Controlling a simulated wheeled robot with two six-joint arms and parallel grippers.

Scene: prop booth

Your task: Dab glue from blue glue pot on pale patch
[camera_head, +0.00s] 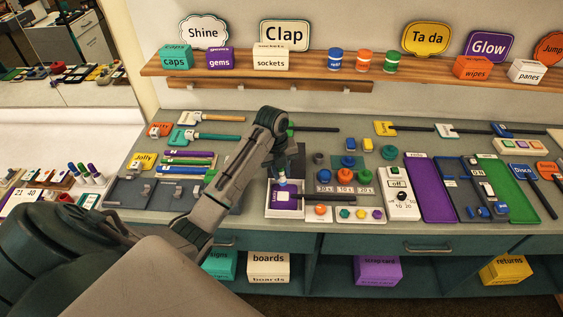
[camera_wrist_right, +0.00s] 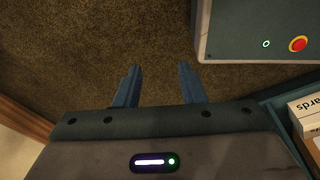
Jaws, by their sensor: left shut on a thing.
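My left gripper (camera_head: 283,169) points down over a purple panel (camera_head: 289,204) on a white board at the middle front of the bench. It is shut on a small pale-blue and white applicator (camera_head: 282,183), mostly hidden by the fingers. A pale patch (camera_head: 284,198) shows on the purple panel just below the applicator; I cannot tell whether they touch. A blue pot (camera_head: 324,176) stands just right of the gripper, beside an orange pot (camera_head: 345,175) and a green pot (camera_head: 364,176). My right gripper (camera_wrist_right: 159,85) is open and empty above brown carpet.
A white dial box (camera_head: 399,194) and a purple tray (camera_head: 430,188) stand to the right. A card with coloured knobs (camera_head: 360,214) lies at the front edge. Grey holders (camera_head: 165,197) and long-handled signs fill the left. A wooden shelf (camera_head: 300,72) runs behind.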

